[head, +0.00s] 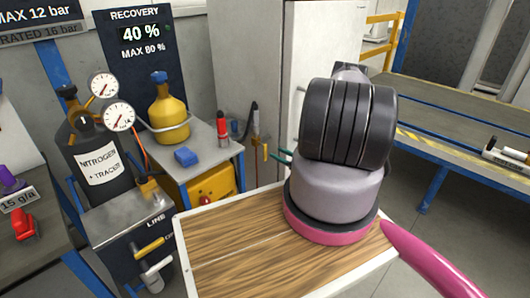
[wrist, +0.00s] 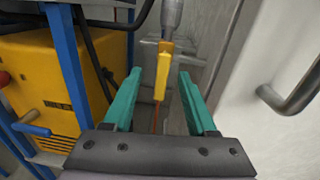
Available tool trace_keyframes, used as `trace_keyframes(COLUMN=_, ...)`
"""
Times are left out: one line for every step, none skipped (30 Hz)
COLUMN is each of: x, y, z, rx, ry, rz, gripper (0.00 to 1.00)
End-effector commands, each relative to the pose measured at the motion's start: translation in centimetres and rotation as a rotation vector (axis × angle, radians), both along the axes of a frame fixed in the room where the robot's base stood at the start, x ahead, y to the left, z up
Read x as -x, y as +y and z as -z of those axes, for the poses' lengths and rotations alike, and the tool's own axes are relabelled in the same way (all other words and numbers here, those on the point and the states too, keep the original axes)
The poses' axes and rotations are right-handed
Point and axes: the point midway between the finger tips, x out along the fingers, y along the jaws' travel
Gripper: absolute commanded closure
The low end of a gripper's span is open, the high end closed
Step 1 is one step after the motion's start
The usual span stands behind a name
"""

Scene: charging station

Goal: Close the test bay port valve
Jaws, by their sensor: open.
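My gripper (wrist: 159,78) is open, with one teal finger to the left of the lever and one to the right. Neither finger appears to touch the lever, and how deep it lies between them is unclear. In the head view the yellow lever (head: 265,152) shows small against the grey wall, just left of my gripper's teal fingertips (head: 281,156). My arm hides most of my gripper there.
A tall pale cabinet with a handle (wrist: 292,98) stands close on the right. A yellow machine (wrist: 35,90) in a blue frame (wrist: 68,75) stands close on the left. A cart with a yellow cylinder (head: 168,108) and a dark nitrogen bottle (head: 95,150) are further left.

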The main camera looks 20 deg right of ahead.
Motion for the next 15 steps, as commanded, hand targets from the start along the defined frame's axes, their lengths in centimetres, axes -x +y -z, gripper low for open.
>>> trace_keyframes(x=0.7, y=-0.2, z=1.3, rx=-0.014, ry=0.009, rz=0.031, gripper=0.43)
trace_keyframes(x=0.9, y=-0.3, z=1.8, rx=-0.018, ry=0.011, rz=0.045, gripper=0.43)
trace_keyframes(x=1.2, y=-0.4, z=2.4, rx=-0.023, ry=0.014, rz=0.060, gripper=0.43)
trace_keyframes(x=1.3, y=-0.5, z=2.6, rx=-0.024, ry=0.015, rz=0.069, gripper=0.43)
trace_keyframes(x=1.3, y=-0.6, z=2.8, rx=-0.026, ry=0.016, rz=0.075, gripper=0.43)
trace_keyframes(x=1.1, y=-0.5, z=3.0, rx=-0.027, ry=0.016, rz=0.079, gripper=0.43)
trace_keyframes(x=0.9, y=-0.4, z=3.0, rx=-0.027, ry=0.016, rz=0.080, gripper=0.43)
trace_keyframes(x=0.7, y=-0.3, z=3.1, rx=-0.028, ry=0.017, rz=0.080, gripper=0.43)
trace_keyframes(x=0.2, y=-0.1, z=3.0, rx=-0.028, ry=0.017, rz=0.080, gripper=0.43)
trace_keyframes(x=-0.2, y=0.0, z=3.0, rx=-0.027, ry=0.016, rz=0.079, gripper=0.43)
trace_keyframes(x=-0.7, y=0.3, z=3.0, rx=-0.026, ry=0.016, rz=0.077, gripper=0.43)
trace_keyframes(x=-1.4, y=0.5, z=3.0, rx=-0.027, ry=0.015, rz=0.077, gripper=0.43)
trace_keyframes(x=-2.0, y=0.7, z=3.0, rx=-0.027, ry=0.015, rz=0.076, gripper=0.43)
trace_keyframes(x=-2.6, y=1.0, z=3.0, rx=-0.027, ry=0.015, rz=0.076, gripper=0.43)
trace_keyframes(x=-3.3, y=1.2, z=3.0, rx=-0.026, ry=0.015, rz=0.076, gripper=0.43)
